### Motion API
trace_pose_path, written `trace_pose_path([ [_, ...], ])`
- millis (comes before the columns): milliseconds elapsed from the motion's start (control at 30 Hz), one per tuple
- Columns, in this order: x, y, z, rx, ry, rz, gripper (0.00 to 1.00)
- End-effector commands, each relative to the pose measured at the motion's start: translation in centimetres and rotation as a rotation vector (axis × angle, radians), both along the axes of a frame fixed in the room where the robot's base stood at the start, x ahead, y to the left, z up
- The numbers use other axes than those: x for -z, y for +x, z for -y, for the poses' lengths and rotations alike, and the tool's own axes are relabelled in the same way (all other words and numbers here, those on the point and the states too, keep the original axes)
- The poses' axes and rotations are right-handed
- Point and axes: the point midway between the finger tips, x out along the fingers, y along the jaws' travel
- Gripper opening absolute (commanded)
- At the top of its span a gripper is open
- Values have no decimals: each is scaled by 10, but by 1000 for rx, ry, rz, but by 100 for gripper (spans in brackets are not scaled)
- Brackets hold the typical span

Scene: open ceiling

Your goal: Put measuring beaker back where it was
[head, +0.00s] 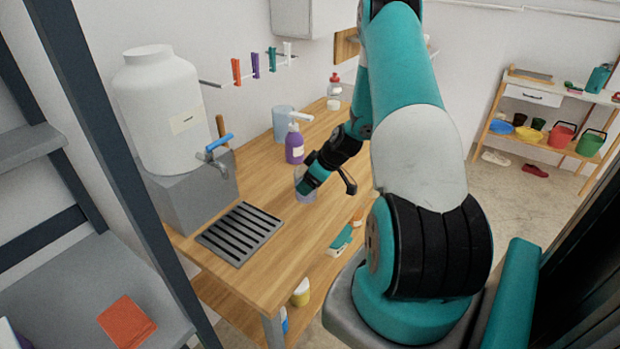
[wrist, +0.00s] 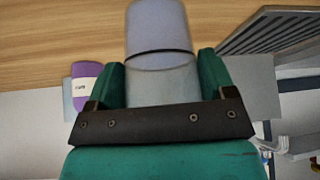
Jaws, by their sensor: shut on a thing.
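The measuring beaker (head: 300,177) is a clear, greyish-violet cylinder, seen over the wooden counter in the head view and partly hidden by a finger. In the wrist view the beaker (wrist: 160,28) stands between the two teal fingers. My gripper (head: 307,186) is shut on it; the fingers lie on either side of it in the wrist view (wrist: 160,80). I cannot tell whether its base touches the counter.
A slatted drain tray (head: 240,233) lies on the wooden counter (head: 270,270) below the white water tank (head: 162,110) with its blue-handled tap (head: 218,150). A purple pump bottle (head: 294,147) and light-blue container (head: 283,122) stand behind the beaker. Counter between tray and beaker is clear.

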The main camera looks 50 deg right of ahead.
Motion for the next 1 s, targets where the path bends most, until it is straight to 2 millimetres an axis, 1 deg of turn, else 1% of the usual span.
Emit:
trace_pose_path([
  [200, 0, 0, 0, 0, -1, 1, 44],
  [300, 3, 0, 0, 0, -1, 1, 44],
  [333, 3, 0, 0, 1, -1, 1, 79],
  [367, 2, 0, 0, 1, -1, 1, 85],
  [400, 2, 0, 0, 1, -1, 1, 95],
  [433, 2, 0, 0, 1, -1, 1, 100],
  [633, 2, 0, 0, 1, -1, 1, 100],
  [767, -4, -1, 1, 2, -2, 2, 100],
  [867, -16, -9, 4, 2, -3, 3, 100],
  [1000, -41, -25, 9, 5, -4, 4, 100],
])
